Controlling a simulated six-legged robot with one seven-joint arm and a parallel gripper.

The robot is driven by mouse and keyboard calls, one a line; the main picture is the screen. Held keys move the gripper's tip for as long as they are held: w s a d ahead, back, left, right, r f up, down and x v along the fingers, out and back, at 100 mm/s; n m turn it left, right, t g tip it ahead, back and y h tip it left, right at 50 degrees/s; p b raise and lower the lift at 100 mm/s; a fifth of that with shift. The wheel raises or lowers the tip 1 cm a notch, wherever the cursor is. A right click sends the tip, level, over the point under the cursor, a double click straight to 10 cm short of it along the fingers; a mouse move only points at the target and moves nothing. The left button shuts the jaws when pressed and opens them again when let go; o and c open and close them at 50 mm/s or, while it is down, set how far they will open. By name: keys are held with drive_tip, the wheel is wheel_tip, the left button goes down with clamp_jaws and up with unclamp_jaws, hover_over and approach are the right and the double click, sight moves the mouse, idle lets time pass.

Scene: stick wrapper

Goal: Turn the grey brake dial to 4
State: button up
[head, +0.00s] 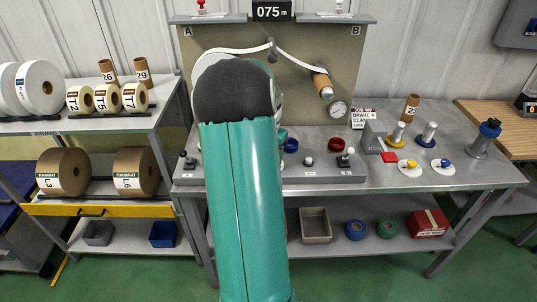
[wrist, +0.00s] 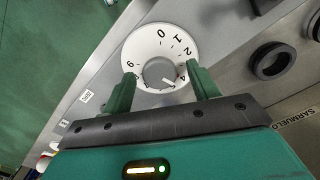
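The grey brake dial (wrist: 157,70) shows in the wrist view as a round grey knob on a white numbered disc (wrist: 150,43). The digits 0, 1, 2 and 4 are readable, turned in the picture. A white pointer line on the knob points to the lower right, close to the 4 and a little below it. My gripper (wrist: 161,77) is open, with one green finger on each side of the knob and a visible gap to it. In the head view my arm hides the dial and gripper.
A display (head: 271,11) reads 075 m. A rack with rolls (head: 63,171) stands at the left. A dark ring (wrist: 272,61) lies near the dial.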

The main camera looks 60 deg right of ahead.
wheel_tip(320, 180, up, 14)
idle(0.7)
idle(0.4)
